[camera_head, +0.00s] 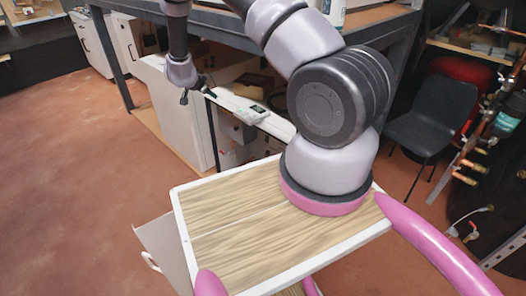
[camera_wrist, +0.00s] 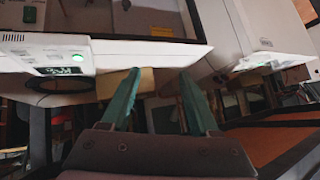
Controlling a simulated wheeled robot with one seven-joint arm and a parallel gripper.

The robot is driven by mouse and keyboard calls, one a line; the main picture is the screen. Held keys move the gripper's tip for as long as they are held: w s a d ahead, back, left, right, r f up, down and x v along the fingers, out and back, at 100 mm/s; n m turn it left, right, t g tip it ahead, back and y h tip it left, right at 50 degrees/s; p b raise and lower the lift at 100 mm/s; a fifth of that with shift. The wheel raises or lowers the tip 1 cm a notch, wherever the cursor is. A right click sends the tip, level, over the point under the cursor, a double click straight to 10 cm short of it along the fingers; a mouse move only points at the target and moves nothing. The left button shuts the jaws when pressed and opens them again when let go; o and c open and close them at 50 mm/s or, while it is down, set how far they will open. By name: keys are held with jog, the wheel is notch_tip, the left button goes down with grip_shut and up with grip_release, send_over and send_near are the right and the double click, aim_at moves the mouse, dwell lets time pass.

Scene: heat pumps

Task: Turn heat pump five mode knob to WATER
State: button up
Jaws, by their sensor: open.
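In the wrist view a white control panel (camera_wrist: 48,55) is at the left, with a small dark display (camera_wrist: 60,71) and a round greenish spot (camera_wrist: 78,59), perhaps the knob. I cannot read its labels or number, nor tell the knob's setting. My gripper (camera_wrist: 158,100) is open and empty, its two green fingers apart and to the right of that panel. In the head view my gripper (camera_head: 207,92) is small, left of the panel.
A second white unit (camera_wrist: 268,40) shows at the right of the wrist view. A grey metal bench frame (camera_head: 235,37) stands around the units. A dark chair (camera_head: 428,118) and pipework (camera_head: 495,125) are at the right. The red floor (camera_head: 60,180) at the left is clear.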

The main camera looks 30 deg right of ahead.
jog(key=s+d+f+g+h, duration=0.15)
jog(key=s+f, duration=0.25)
jog(key=f, duration=0.4)
jog(key=s+d+f+g+h, duration=0.1)
jog(key=s+d+f+h, duration=0.1)
jog(key=s+f, duration=0.35)
jog(key=g+h, duration=0.2)
jog(key=h, duration=0.2)
send_near(266, 153)
jog(key=x, duration=0.8)
jog(key=shift+s, duration=0.15)
grip_shut()
